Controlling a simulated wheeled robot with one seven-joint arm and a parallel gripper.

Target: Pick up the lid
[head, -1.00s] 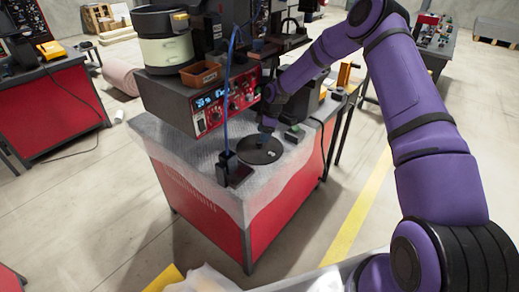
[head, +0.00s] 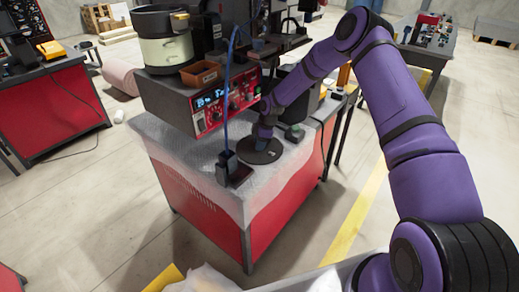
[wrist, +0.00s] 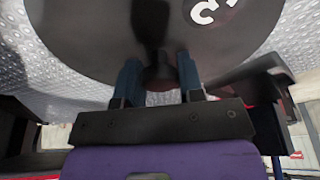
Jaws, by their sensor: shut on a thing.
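The lid (head: 258,156) is a flat dark disc lying on the bench top in the head view. I cannot tell a gap between lid and bench.
A control box (head: 215,105) with red front panel stands behind the lid, carrying a pot (head: 165,50) and a brown tray (head: 200,74). A dark block with a blue cable (head: 233,168) stands just left of the lid. A small green-topped box (head: 294,133) is at its right.

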